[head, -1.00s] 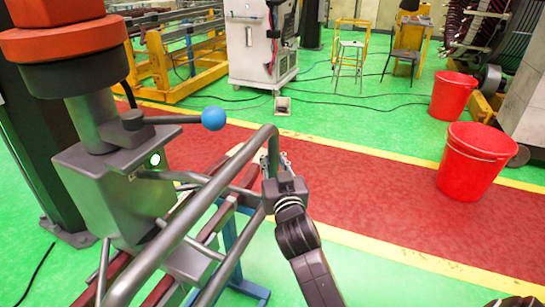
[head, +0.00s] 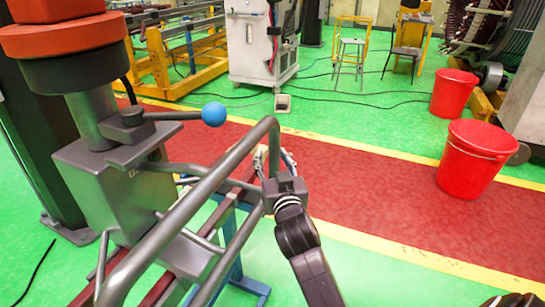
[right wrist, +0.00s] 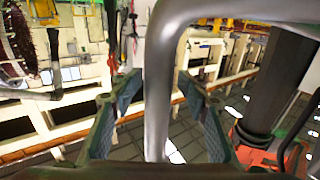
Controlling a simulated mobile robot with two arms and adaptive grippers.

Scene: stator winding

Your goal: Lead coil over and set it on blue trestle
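A grey lifting device (head: 108,190) with a blue ball handle (head: 214,114) stands at the left of the head view, carrying a bent grey tube handle (head: 190,205). Dark red-brown bars of the coil (head: 183,258) run diagonally below it, partly hidden by the tubes. Parts of the blue trestle (head: 237,268) show beneath; I cannot tell whether the coil touches it. My right gripper (head: 274,162) is at the far right part of the handle. In the right wrist view its fingers (right wrist: 158,92) stand open on both sides of the tube, with gaps visible. My left gripper is out of view.
Two red buckets (head: 475,160) (head: 454,94) stand at the right. A grey cabinet (head: 262,45), chairs (head: 409,50) and yellow racks (head: 165,72) are at the back. Thin cables lie on the green floor. The red walkway (head: 350,180) is clear beyond my right gripper.

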